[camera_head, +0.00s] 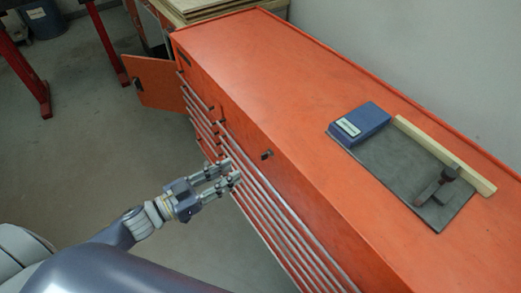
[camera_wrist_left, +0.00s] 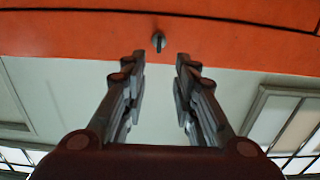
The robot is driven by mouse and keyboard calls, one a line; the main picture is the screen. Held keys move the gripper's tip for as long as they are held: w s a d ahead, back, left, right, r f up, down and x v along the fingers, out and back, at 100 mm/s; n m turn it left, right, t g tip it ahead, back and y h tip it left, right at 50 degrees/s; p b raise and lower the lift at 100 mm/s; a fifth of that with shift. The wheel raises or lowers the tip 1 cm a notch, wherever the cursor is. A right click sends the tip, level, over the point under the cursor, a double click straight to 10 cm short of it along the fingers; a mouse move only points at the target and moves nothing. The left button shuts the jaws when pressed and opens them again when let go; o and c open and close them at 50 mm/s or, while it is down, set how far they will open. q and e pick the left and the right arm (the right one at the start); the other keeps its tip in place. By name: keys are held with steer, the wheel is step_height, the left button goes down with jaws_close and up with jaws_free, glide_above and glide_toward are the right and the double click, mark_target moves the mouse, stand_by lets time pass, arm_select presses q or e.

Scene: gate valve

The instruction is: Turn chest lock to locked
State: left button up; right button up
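The orange tool chest (camera_head: 240,60) runs from the back left to the front right in the head view. Its lock, a small dark key or knob (camera_head: 266,155), sits on the front face just above the drawers. In the left wrist view the lock (camera_wrist_left: 158,41) shows beyond my fingertips, roughly midway between them, its tab about upright. My left gripper (camera_head: 232,170) is open and empty in front of the chest's drawer side, left of and below the lock. Its two fingers stand apart in the wrist view (camera_wrist_left: 160,62). My right gripper is not in view.
On the chest top lie a grey mat (camera_head: 395,175), a blue box (camera_head: 362,122), a wooden strip (camera_head: 450,155) and a dark hand tool (camera_head: 437,187). An orange cabinet door (camera_head: 155,84) stands open at the far end.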

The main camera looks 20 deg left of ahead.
mark_target(266, 155)
arm_select(q)
steer(key=x, duration=0.3)
steer(key=p+x, duration=0.1)
steer(key=x, duration=0.2)
steer(key=p+x, duration=0.1)
steer(key=x, duration=0.3)
steer(key=shift+s+r, duration=0.1)
steer(key=shift+r, duration=0.15)
steer(key=shift+w+d+f, duration=0.1)
steer(key=shift+w+d, duration=0.15)
jaws_close()
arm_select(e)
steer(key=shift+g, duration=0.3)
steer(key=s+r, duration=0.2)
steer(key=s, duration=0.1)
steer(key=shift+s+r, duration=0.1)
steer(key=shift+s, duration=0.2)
